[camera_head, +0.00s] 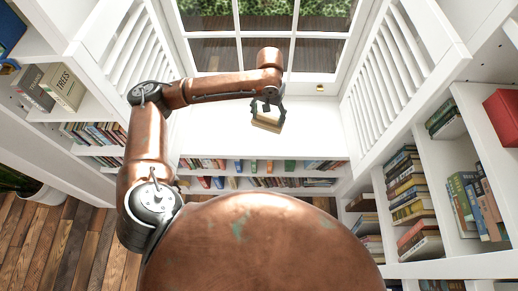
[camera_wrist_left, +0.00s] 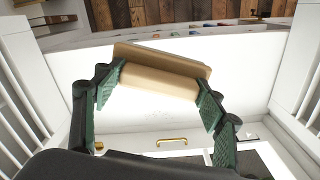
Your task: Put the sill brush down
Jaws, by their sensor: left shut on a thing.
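The sill brush (camera_head: 266,123) is a pale wooden piece. In the left wrist view it (camera_wrist_left: 160,81) shows a rounded light handle along a flat tan board. My left gripper (camera_head: 267,106) is shut on it, with the green-padded fingers (camera_wrist_left: 158,90) at the two ends of the handle. The brush is over the white window sill (camera_head: 215,130), slightly tilted in the picture. I cannot tell whether its underside touches the sill; its bristles are hidden. My right gripper is not in view.
The sill around the brush is clear. The window (camera_head: 265,50) with a brass catch (camera_head: 320,88) stands behind, between white louvred shutters (camera_head: 385,70). Books (camera_head: 285,182) fill shelves below the sill's front edge. Bookcases with books (camera_head: 408,185) stand on both sides.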

